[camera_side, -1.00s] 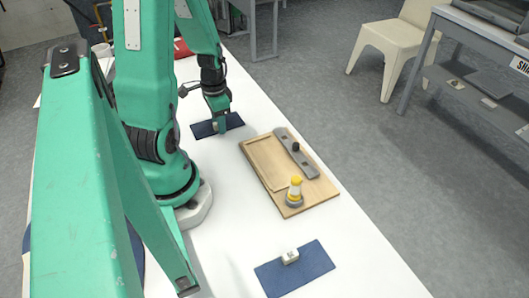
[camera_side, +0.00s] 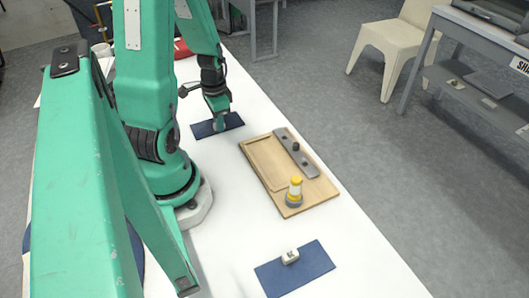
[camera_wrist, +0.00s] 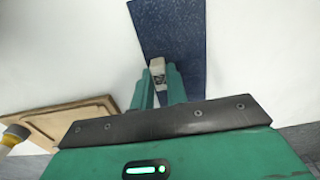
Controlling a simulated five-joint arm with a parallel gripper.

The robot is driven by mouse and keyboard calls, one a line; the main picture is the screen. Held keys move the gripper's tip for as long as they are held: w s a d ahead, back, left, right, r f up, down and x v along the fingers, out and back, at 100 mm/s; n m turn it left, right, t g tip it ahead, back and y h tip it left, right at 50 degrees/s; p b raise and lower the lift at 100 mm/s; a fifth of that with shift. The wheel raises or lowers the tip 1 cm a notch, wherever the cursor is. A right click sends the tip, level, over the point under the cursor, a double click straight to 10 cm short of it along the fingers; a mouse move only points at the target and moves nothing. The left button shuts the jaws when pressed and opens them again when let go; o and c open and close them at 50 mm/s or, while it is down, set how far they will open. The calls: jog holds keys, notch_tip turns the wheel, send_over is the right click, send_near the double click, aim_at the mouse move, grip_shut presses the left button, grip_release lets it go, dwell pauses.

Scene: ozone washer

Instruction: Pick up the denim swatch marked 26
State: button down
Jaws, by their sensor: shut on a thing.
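A dark blue denim swatch (camera_side: 231,120) lies flat on the white table at the far end, under my gripper (camera_side: 219,122). In the wrist view the same swatch (camera_wrist: 173,30) extends away from the fingers. A small pale block (camera_wrist: 157,66) stands on it, and my gripper (camera_wrist: 158,74) is shut on this block. The swatch still appears to rest on the table. A second blue swatch (camera_side: 310,270) with a white block (camera_side: 290,257) lies at the near end. I cannot read a number on either block.
A wooden board (camera_side: 262,162) lies between the swatches. It carries a grey strip (camera_side: 303,161) with dark knobs and a yellow-topped jar (camera_side: 295,190). White table (camera_side: 250,225) is clear around the board. The floor begins past the table's right edge.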

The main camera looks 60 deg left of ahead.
jog(key=shift+r, duration=0.15)
jog(key=shift+r, duration=1.45)
jog(key=w+d+r, duration=0.3)
jog(key=d+r, duration=0.4)
jog(key=d, duration=0.4)
jog(key=shift+w+r, duration=0.15)
jog(key=shift+r, duration=0.25)
jog(key=shift+d, duration=0.1)
